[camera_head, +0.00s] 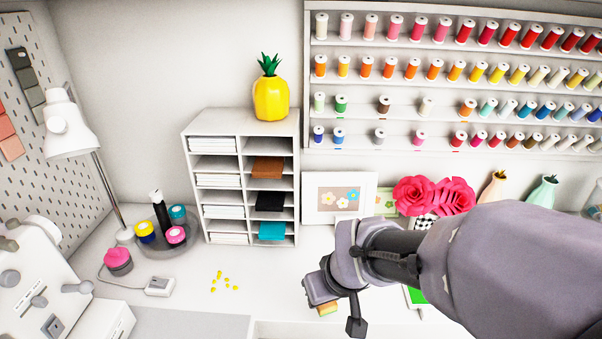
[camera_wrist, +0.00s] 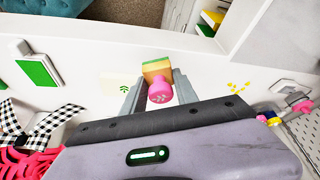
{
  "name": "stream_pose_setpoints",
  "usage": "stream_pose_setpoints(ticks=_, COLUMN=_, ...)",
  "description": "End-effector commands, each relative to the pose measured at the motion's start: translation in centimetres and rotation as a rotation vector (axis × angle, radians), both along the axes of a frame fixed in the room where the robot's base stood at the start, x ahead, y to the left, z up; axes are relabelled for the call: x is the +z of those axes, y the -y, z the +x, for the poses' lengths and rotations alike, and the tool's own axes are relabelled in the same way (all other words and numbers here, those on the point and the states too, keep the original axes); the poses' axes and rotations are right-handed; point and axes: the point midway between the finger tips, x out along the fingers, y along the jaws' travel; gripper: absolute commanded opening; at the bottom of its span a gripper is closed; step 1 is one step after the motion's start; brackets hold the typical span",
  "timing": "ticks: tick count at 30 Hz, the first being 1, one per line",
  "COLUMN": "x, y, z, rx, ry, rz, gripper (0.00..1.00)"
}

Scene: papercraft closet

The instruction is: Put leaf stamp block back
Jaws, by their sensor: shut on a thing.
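The leaf stamp block has a pink knob with a pale leaf mark and a wood-coloured block edged in green (camera_wrist: 156,67). My gripper (camera_wrist: 157,90) is shut on it, with one grey finger on each side. In the head view, my gripper (camera_head: 337,292) is above the front of the white desk, and a small part of the block (camera_head: 327,308) shows under it. In the wrist view, a pale patch with a green leaf mark (camera_wrist: 120,85) lies on the desk left of the block.
A green ink pad (camera_wrist: 38,70) lies to the left in the wrist view. An open compartment with yellow and green things (camera_wrist: 212,20) is at the top right. Small yellow pieces (camera_head: 224,283) lie on the desk near the paper shelf (camera_head: 240,115). Framed flower pictures (camera_head: 324,205) stand behind.

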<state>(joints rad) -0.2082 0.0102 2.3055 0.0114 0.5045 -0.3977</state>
Motion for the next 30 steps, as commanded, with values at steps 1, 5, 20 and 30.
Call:
stream_pose_setpoints(ticks=1, x=-0.6, y=-0.9, z=1.5, rx=0.003, ry=-0.002, rz=-0.001, gripper=0.00)
stream_pose_setpoints(ticks=5, x=-0.9, y=-3.0, z=5.0, rx=0.001, ry=0.000, rz=0.000, gripper=0.00)
stream_pose_setpoints(ticks=20, x=-4.6, y=-4.6, z=8.0, rx=-0.002, ry=-0.001, rz=0.000, gripper=0.00)
stream_pose_setpoints(ticks=30, x=-4.8, y=-4.6, z=7.9, rx=-0.002, ry=-0.001, rz=0.000, gripper=0.49)
